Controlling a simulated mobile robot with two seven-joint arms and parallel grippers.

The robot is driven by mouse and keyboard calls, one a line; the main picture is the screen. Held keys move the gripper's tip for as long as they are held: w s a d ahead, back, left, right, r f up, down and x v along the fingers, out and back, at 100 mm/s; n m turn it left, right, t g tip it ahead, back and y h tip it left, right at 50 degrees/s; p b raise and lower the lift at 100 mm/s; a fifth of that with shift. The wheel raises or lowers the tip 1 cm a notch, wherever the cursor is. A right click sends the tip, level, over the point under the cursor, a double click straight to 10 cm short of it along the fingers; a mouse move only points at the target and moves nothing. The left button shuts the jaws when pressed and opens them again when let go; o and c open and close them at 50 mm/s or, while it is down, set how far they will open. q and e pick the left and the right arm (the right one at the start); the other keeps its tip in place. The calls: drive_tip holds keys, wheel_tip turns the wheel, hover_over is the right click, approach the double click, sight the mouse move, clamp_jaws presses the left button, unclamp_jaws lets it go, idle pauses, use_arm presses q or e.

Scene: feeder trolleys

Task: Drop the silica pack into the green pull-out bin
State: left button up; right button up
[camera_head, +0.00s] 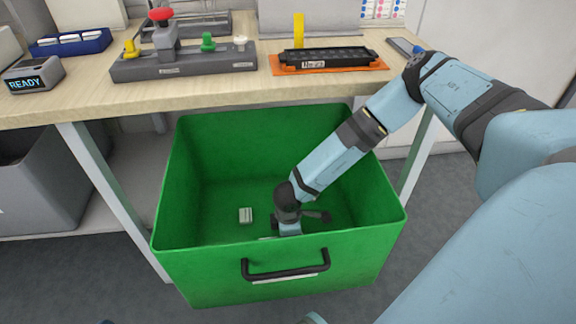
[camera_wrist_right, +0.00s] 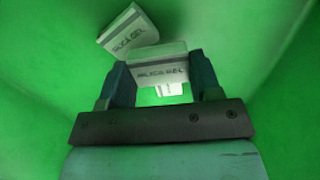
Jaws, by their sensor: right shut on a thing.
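The green pull-out bin (camera_head: 345,262) is pulled out below the bench, its black handle facing me. My right gripper (camera_head: 291,227) is down inside it, behind the front wall. In the right wrist view my right gripper (camera_wrist_right: 161,78) is shut on a white silica pack (camera_wrist_right: 160,68), with printed lettering facing the camera. Another silica pack (camera_wrist_right: 127,31) lies beyond it at upper left, tilted; a small pack (camera_head: 245,215) also shows on the bin floor in the head view. A small white patch shows below the held pack; I cannot tell what it is. My left gripper is out of view.
The bench top (camera_head: 105,92) overhangs the back of the bin. On it stand a grey fixture (camera_head: 185,68) with coloured knobs, an orange tray (camera_head: 330,66) with a black part, and a READY display box (camera_head: 35,76). A grey bin (camera_head: 40,190) stands at left.

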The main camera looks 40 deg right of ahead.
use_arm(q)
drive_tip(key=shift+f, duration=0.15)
use_arm(e)
drive_tip(key=shift+f, duration=0.4)
drive_tip(key=shift+f, duration=0.35)
drive_tip(key=o, duration=0.9)
use_arm(q)
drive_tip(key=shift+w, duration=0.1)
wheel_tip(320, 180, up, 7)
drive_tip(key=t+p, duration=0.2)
drive_tip(key=p, duration=0.3)
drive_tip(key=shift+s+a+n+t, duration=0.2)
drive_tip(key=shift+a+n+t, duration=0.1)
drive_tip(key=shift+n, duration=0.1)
use_arm(e)
wheel_tip(320, 180, up, 13)
drive_tip(key=shift+f, duration=0.2)
